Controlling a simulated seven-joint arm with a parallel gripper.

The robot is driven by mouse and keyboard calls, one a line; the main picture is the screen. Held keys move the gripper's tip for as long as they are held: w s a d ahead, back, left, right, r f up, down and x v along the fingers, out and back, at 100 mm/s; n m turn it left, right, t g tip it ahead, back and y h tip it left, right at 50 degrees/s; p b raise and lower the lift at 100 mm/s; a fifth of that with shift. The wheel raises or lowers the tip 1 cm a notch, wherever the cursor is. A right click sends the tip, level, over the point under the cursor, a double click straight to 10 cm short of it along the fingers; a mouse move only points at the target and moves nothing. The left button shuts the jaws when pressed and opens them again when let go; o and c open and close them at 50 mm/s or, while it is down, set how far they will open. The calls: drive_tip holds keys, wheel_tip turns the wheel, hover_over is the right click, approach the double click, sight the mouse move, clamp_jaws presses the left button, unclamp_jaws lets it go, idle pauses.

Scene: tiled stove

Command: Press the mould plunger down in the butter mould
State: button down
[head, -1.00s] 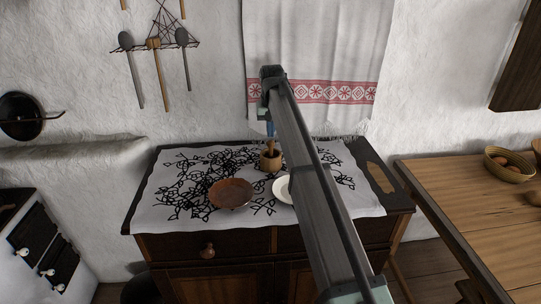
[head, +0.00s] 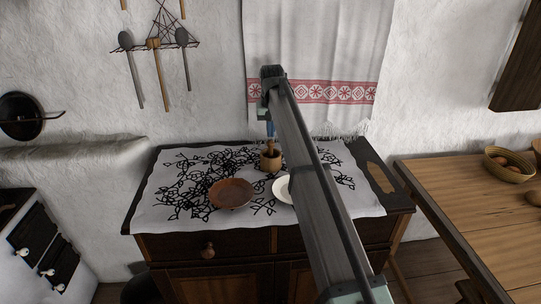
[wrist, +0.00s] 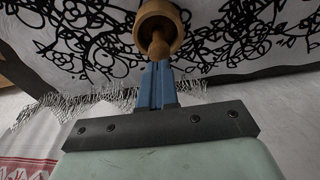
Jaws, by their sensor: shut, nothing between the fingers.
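The butter mould (head: 270,163) is a round wooden cup standing on the patterned cloth of the cabinet; it also shows at the top of the wrist view (wrist: 176,14). The wooden mould plunger (head: 270,150) stands up out of it, and its rounded knob (wrist: 159,47) points towards my gripper in the wrist view. My gripper (head: 270,137) is above the mould with its blue fingers shut and nothing between them. In the wrist view the fingertips (wrist: 156,64) are right at the knob; I cannot tell whether they touch it.
A brown dish (head: 231,194) stands left of and nearer than the mould. A white plate (head: 282,189) is partly hidden by my arm. A fringed towel (head: 325,60) hangs on the wall behind. A wooden table (head: 480,200) with a basket (head: 509,170) is at the right.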

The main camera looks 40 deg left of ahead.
drive_tip(key=shift+f, duration=0.9)
idle(1.2)
drive_tip(key=shift+r, duration=0.15)
drive_tip(key=shift+r, duration=3.45)
